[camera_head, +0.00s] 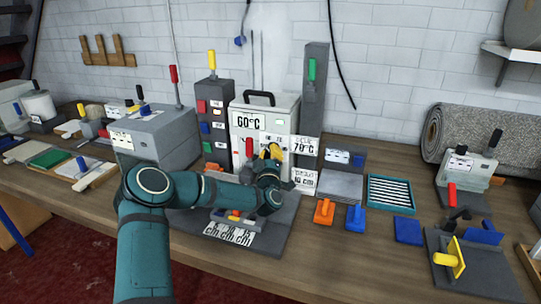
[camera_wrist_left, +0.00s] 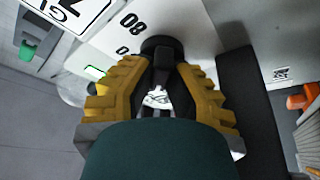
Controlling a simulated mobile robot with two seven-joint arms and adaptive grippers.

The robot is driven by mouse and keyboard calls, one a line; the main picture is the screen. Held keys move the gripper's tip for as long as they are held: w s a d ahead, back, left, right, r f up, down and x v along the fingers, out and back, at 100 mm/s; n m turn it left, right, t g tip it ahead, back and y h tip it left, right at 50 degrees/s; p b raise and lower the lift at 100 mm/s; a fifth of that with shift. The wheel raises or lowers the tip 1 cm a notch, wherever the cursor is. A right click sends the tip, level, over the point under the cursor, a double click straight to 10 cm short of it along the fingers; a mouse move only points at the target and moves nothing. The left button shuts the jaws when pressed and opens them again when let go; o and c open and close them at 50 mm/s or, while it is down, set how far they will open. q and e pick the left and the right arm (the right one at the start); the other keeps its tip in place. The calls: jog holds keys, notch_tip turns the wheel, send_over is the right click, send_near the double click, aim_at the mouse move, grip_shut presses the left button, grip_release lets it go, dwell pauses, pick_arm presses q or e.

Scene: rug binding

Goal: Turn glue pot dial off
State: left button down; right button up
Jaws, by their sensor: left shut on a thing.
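The glue pot (camera_head: 283,107) is a pale box with a black top handle and a "60°C" label, standing at the back middle of the bench. My left gripper (camera_head: 270,153) is against its lower front and hides the dial in the head view. In the left wrist view the dial (camera_wrist_left: 163,46) is a black knob on a white face with printed numbers, of which "80" can be read. The yellow fingers of my left gripper (camera_wrist_left: 161,60) are shut on the knob. Its pointer position cannot be told. My right gripper is out of view.
A tall grey post (camera_head: 315,90) stands right of the pot and a dark switch post (camera_head: 213,100) stands left. A grey machine box (camera_head: 158,135) is further left. Orange and blue clamps, a ribbed blue tray (camera_head: 391,193) and a rolled rug (camera_head: 470,140) lie to the right.

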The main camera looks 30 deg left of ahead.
pick_arm(q)
jog(key=n+g, duration=0.1)
jog(key=n, duration=0.1)
jog(key=n+g+b, duration=0.1)
jog(key=n, duration=0.2)
jog(key=shift+r+n+y, duration=0.15)
jog(key=shift+n+y, duration=0.15)
jog(key=shift+y, duration=0.1)
jog(key=shift+n+g+b, duration=0.6)
jog(key=shift+n+g, duration=0.3)
jog(key=shift+n, duration=1.4)
jog(key=c, duration=0.9)
grip_release()
jog(key=shift+c, duration=0.2)
jog(key=v, duration=1.2)
jog(key=shift+r, duration=0.2)
jog(key=shift+a, duration=0.1)
